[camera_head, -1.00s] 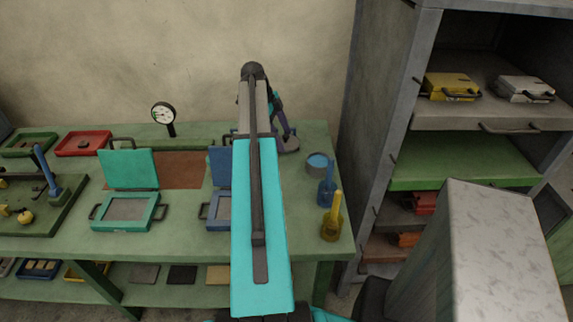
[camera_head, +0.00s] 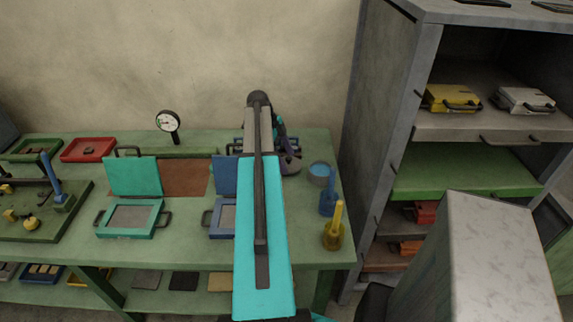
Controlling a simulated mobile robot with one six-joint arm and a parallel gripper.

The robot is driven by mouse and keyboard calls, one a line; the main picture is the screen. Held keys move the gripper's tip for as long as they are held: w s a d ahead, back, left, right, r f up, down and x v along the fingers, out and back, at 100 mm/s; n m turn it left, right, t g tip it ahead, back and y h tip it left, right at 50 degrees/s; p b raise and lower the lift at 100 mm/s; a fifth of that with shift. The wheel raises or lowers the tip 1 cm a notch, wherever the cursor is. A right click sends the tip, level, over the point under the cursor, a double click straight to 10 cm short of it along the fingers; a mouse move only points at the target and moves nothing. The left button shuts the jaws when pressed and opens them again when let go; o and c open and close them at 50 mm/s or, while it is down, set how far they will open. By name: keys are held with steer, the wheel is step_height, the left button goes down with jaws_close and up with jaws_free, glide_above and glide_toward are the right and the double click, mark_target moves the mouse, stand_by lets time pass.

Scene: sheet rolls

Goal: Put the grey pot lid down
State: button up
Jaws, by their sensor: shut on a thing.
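The grey pot lid (camera_head: 291,165) is a small dark disc at the end of my arm, above or on the back right of the green bench. My gripper (camera_head: 284,149) is shut on it from above, partly hidden behind my arm. I cannot tell whether the lid touches the bench top. A grey pot (camera_head: 320,174) with blue contents stands open just right of the lid, apart from it in the picture.
A blue bottle (camera_head: 328,203) and a yellow bottle (camera_head: 334,230) stand in front of the pot. Teal (camera_head: 128,219) and blue (camera_head: 219,222) frames with raised covers are to the left. A grey shelf cabinet (camera_head: 384,90) rises at the right.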

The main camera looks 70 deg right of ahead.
mark_target(286, 163)
steer(key=shift+f, duration=0.1)
steer(key=shift+f+p, duration=0.55)
steer(key=shift+f, duration=1.25)
steer(key=shift+f, duration=0.15)
steer(key=o, duration=1.1)
steer(key=shift+c, duration=0.2)
steer(key=shift+r, duration=0.25)
steer(key=b+v, duration=0.3)
steer(key=v, duration=0.9)
steer(key=shift+f, duration=0.1)
